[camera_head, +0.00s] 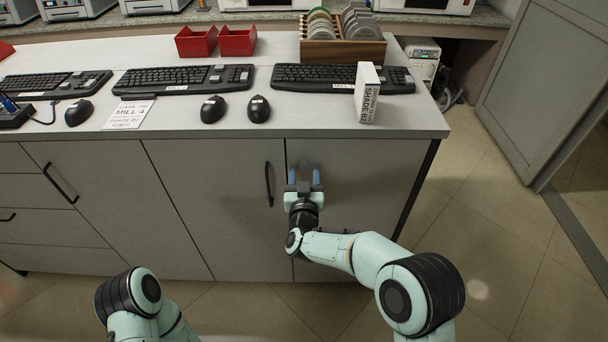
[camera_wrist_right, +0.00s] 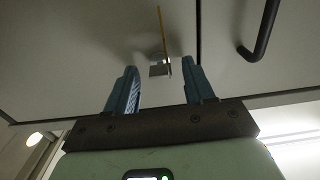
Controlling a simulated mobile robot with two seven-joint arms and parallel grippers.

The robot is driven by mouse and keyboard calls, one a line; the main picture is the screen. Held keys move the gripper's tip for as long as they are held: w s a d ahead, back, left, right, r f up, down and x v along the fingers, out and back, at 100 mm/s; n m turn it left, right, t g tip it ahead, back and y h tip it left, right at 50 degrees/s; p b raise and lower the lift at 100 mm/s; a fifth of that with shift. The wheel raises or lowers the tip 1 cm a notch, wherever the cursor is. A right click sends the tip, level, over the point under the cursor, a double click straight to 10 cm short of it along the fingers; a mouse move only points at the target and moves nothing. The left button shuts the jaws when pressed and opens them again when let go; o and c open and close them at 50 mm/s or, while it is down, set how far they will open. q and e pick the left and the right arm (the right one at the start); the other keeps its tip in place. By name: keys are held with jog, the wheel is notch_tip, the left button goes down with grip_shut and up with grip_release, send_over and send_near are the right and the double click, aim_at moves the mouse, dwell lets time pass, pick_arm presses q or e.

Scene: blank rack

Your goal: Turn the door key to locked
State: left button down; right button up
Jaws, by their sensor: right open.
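The door key (camera_wrist_right: 162,38) shows in the right wrist view as a thin, brass-coloured upright strip, seen nearly edge-on. Its lower end meets a small shiny metal piece (camera_wrist_right: 158,70) on the grey cabinet door. My right gripper (camera_head: 304,176) is open in front of the right cabinet door (camera_head: 365,185), just right of the black handle (camera_head: 268,184). In the right wrist view its two blue fingers (camera_wrist_right: 158,78) stand on either side of the metal piece, with gaps showing. In the head view the key is too small to make out clearly. My left gripper is out of view.
The counter (camera_head: 300,125) above the doors holds keyboards, mice, a white box (camera_head: 367,92) near its front edge and a disc rack (camera_head: 342,50). The handle also shows in the right wrist view (camera_wrist_right: 262,32). Open floor (camera_head: 480,210) lies to the right.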

grip_shut()
jog(key=shift+n, duration=0.3)
jog(key=n+p, duration=0.2)
jog(key=n, duration=0.1)
jog(key=shift+r+n, duration=0.15)
jog(key=shift+n, duration=0.25)
jog(key=n+p, duration=0.1)
jog(key=n, duration=0.3)
jog(key=shift+p, duration=0.35)
jog(key=n+p, duration=0.1)
jog(key=n, duration=0.4)
jog(key=shift+p, duration=0.35)
jog(key=n+p, duration=0.1)
jog(key=n, duration=0.3)
jog(key=shift+n, duration=0.3)
